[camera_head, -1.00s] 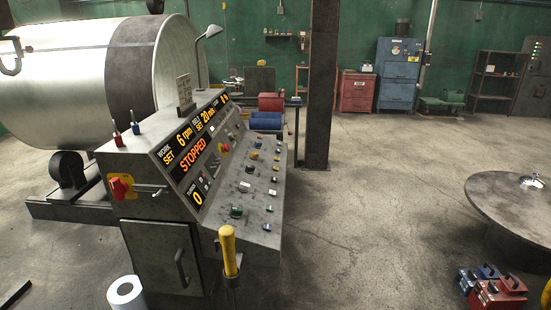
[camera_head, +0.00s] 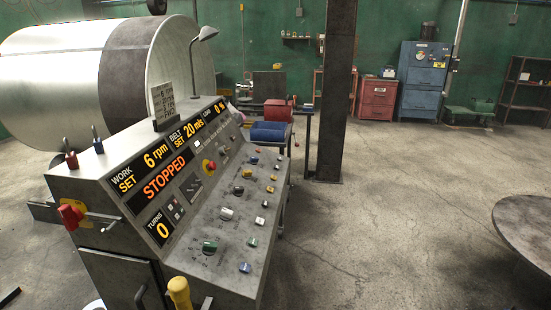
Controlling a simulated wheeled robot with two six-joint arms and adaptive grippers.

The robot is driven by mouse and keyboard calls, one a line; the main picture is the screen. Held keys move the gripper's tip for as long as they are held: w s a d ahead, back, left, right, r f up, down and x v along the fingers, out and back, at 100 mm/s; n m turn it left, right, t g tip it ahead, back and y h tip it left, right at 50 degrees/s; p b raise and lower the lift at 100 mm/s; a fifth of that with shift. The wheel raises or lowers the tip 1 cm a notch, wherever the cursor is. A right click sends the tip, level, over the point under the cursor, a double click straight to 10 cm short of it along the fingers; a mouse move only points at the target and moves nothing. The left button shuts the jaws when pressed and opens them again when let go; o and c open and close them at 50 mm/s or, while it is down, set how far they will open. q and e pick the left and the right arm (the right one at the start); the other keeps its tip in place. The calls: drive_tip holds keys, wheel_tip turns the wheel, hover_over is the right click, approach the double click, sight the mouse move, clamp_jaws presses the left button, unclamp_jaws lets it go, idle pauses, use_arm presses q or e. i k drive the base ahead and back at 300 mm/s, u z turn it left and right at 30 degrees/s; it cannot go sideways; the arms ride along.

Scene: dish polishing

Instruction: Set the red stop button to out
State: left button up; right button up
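The red stop button (camera_head: 209,166) is a small red mushroom head on a yellow base. It sits on the sloped top of the grey control console (camera_head: 112,190), right of the lit display (camera_head: 165,175) that reads STOPPED. At this size I cannot tell whether the button is pressed in or out. A larger red knob (camera_head: 71,214) on a yellow plate is on the console's near left end. Neither of my grippers is in view.
Several knobs and switches, including a green one (camera_head: 209,247), cover the panel. A yellow handle (camera_head: 179,292) stands at the near edge. A large metal drum (camera_head: 60,75) is behind the console. A round table (camera_head: 525,225) is at right. The floor (camera_head: 390,220) between is clear.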

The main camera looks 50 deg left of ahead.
sight(212, 165)
drive_tip(key=z, duration=0.15)
drive_tip(key=i, duration=1.5)
drive_tip(key=u, duration=0.75)
drive_tip(key=i, duration=0.9)
drive_tip(key=u, duration=0.8)
